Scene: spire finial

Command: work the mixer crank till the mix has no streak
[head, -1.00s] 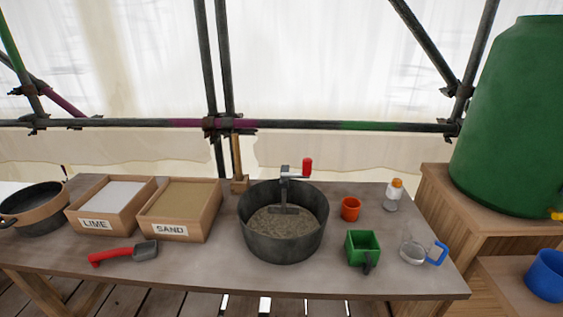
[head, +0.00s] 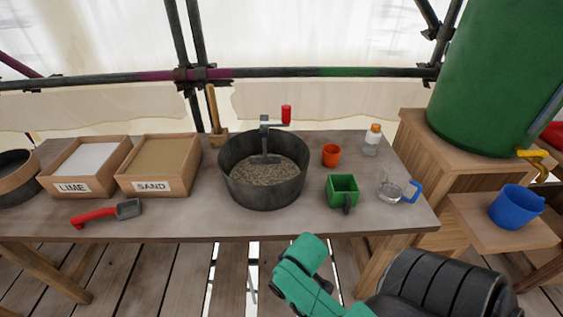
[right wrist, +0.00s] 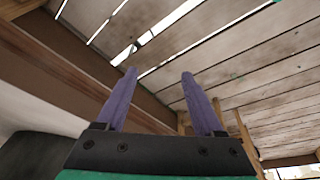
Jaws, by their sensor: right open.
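The mixer is a dark round tub (head: 262,190) on the table, holding a speckled grey-brown mix (head: 264,172). Its crank (head: 265,130) stands up from the middle, with a red handle (head: 286,114) at the upper right. Streaks in the mix are too small to tell. In the right wrist view my right gripper (right wrist: 160,80) has two purple fingers apart with nothing between them, below plank boards. In the head view my green and black right arm is below the table's front edge, well away from the crank. My left gripper is not in view.
On the table (head: 230,222) stand a lime box (head: 70,187), a sand box (head: 150,187), a red scoop (head: 105,213), an orange cup (head: 331,154), a green container (head: 342,190), a clear jug (head: 391,190) and a bottle (head: 372,140). A green tank (head: 495,80) stands at right.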

